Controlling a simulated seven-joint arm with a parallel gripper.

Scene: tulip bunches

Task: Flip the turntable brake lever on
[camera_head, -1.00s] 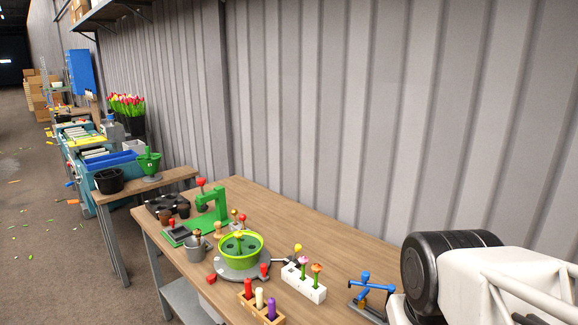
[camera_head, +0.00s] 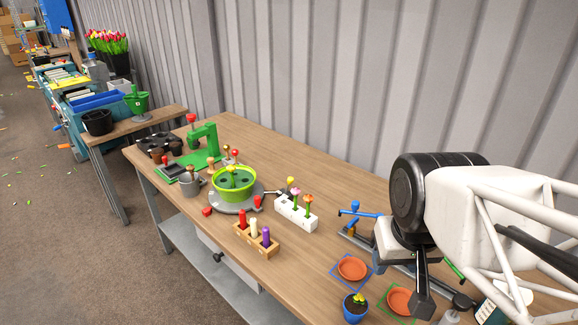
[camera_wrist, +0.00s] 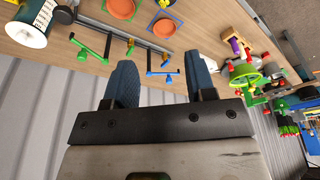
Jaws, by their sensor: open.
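The turntable (camera_head: 228,205) is a grey disc on the wooden table, carrying a green bowl (camera_head: 235,190). Red knobs stand at its edge, one at the front left (camera_head: 207,212) and one at the right (camera_head: 257,202). A thin dark arm sticks out from its right side; I cannot tell which part is the brake lever. In the wrist view the green bowl (camera_wrist: 247,80) shows at the right, beyond the fingers. My gripper (camera_wrist: 162,80) is open and empty, its two blue-grey fingers apart. It is well to the right of the turntable in the head view.
A white block with flowers (camera_head: 296,213) and a wooden rack of coloured pegs (camera_head: 255,241) stand near the turntable's right and front. A green press (camera_head: 205,148) stands behind it. Orange saucers (camera_head: 352,268) and a blue pot (camera_head: 355,307) lie nearer my arm.

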